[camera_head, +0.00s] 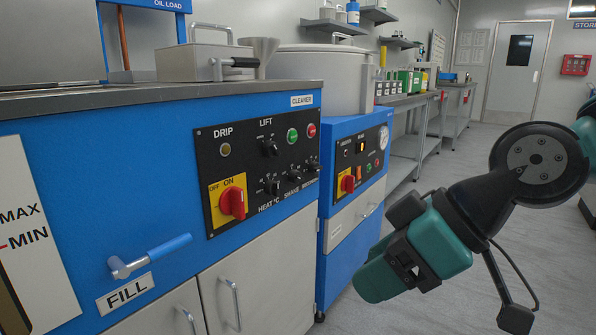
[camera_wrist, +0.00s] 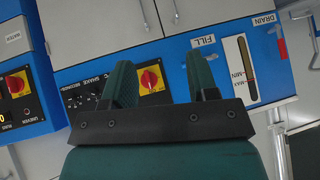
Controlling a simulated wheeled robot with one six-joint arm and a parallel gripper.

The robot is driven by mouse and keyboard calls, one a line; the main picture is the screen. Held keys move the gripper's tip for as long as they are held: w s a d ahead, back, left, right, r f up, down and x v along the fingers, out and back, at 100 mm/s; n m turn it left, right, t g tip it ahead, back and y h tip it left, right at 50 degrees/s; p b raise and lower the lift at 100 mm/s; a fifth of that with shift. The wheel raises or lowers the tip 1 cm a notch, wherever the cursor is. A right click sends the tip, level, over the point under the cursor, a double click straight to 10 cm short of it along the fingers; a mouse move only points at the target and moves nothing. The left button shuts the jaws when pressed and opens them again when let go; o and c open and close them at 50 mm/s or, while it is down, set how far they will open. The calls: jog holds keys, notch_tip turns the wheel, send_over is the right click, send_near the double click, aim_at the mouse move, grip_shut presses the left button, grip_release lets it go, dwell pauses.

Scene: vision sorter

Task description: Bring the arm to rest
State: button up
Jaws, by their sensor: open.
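My gripper (camera_wrist: 163,76) shows in the wrist view with its two teal fingers standing well apart. Nothing is between them; the front of the blue cleaner machine lies beyond. In the head view my arm's dark joint and teal end hang at the right, over the aisle and apart from the machines. The fingers cannot be made out clearly there.
The blue cleaner machine (camera_head: 150,170) fills the left, with a protruding fill handle (camera_head: 150,256) and red switch (camera_head: 232,203). A second blue machine (camera_head: 340,250) stands behind it. Grey benches (camera_head: 405,150) line the wall. The grey floor (camera_head: 440,185) beside them is clear.

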jog(key=s+d+m+g+h+p, duration=0.3)
jog(key=s+d+m, duration=0.15)
jog(key=s, duration=0.45)
notch_tip(320, 180, up, 37)
jog(key=p, duration=3.6)
jog(key=shift+w+d+h+p, duration=0.2)
jog(key=shift+h+p, duration=0.1)
jog(key=shift+p, duration=0.1)
